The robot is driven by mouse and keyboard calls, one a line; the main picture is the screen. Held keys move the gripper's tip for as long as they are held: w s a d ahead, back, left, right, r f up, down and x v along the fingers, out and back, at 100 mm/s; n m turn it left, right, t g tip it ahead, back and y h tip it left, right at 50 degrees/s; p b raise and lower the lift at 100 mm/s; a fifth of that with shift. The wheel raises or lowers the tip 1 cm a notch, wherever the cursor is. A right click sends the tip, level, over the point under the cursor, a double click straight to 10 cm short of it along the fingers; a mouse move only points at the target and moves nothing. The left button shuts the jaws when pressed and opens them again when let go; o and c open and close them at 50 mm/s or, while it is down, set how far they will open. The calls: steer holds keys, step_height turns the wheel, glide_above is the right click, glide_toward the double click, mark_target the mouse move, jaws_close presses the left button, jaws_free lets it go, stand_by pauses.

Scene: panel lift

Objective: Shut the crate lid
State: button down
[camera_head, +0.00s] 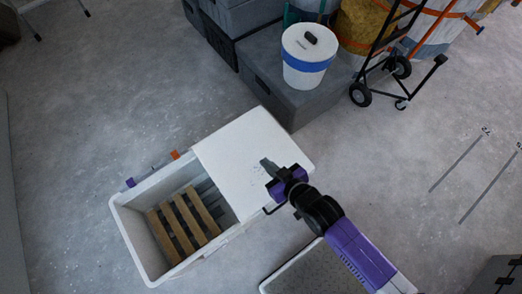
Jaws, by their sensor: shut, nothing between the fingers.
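A white open-topped crate (128,226) stands on the floor left of centre, its left part open with wooden slats (183,224) inside. A flat white panel, the crate lid (235,145), shows at the crate's right part, leaving the left part uncovered. I cannot tell from this view how the lid is joined or tilted. A dark bent bar (273,210) shows by the lid's near edge, partly behind my arm. My gripper (266,165) is shut and empty, seen in front of the lid's right half; whether it touches the lid is unclear.
Purple (131,182) and orange (175,155) pieces sit along the crate's far rim. Behind are a grey box (282,92) bearing a white bucket (305,72), and a hand truck (375,75).

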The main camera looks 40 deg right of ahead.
steer(key=s+f+t+b, duration=0.2)
steer(key=s+f+b, duration=0.1)
steer(key=f+b, duration=0.6)
steer(key=s+f+t+b, duration=0.2)
steer(key=s+f+b, duration=0.2)
steer(key=f+b, duration=0.6)
steer(key=s+f+t+b, duration=0.2)
steer(key=s+f+b, duration=0.2)
steer(key=f+b, duration=0.6)
steer(key=shift+f+b, duration=0.25)
steer(key=shift+b, duration=1.1)
steer(key=shift+s, duration=0.1)
steer(key=s+r+p, duration=0.1)
steer(key=s, duration=0.6)
steer(key=shift+s+t+p, duration=0.2)
steer(key=shift+t+p, duration=0.1)
steer(key=shift+p, duration=0.05)
steer(key=shift+r, duration=0.1)
